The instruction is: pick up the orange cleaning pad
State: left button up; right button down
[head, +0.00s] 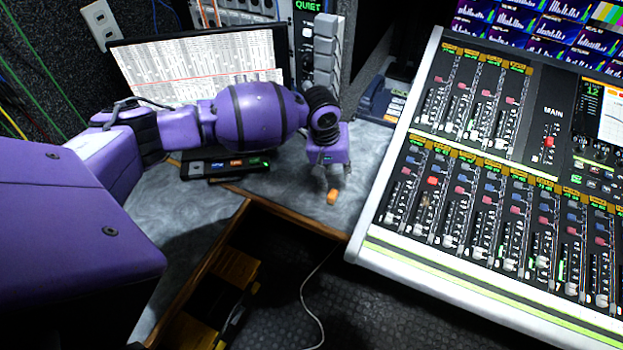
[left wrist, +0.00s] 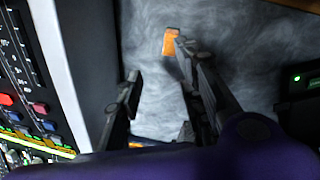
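The orange cleaning pad (head: 332,197) is a small orange block on the grey desktop, near the desk's front edge and left of the mixing console. My left gripper (head: 333,184) points down just above and behind it. In the left wrist view the pad (left wrist: 170,41) lies just beyond the fingertips, close to the right-hand finger and partly covered by it. The left gripper (left wrist: 158,63) is open, with a clear gap between its fingers and nothing held. Whether a finger touches the pad, I cannot tell. My right gripper is in neither view.
The mixing console (head: 450,262) stands close on the right. A desk phone (head: 384,98) sits at the back. An open recess with a yellow-black case (head: 236,268) lies in front.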

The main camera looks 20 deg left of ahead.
aim_at(334, 194)
pick_arm(q)
jog(key=shift+s+a+f, duration=0.15)
jog(key=shift+s+f, duration=0.15)
jog(key=shift+f, duration=0.2)
jog(key=shift+s+a+f, duration=0.1)
jog(key=shift+s+f, duration=0.2)
jog(key=shift+f, duration=0.2)
jog(key=x, duration=0.5)
jog(key=shift+w+a+f+b, duration=0.1)
jog(key=shift+a+f+b, duration=0.05)
jog(key=shift+f+b, duration=0.25)
jog(key=shift+w+f, duration=0.15)
jog(key=shift+f, duration=0.35)
grip_shut()
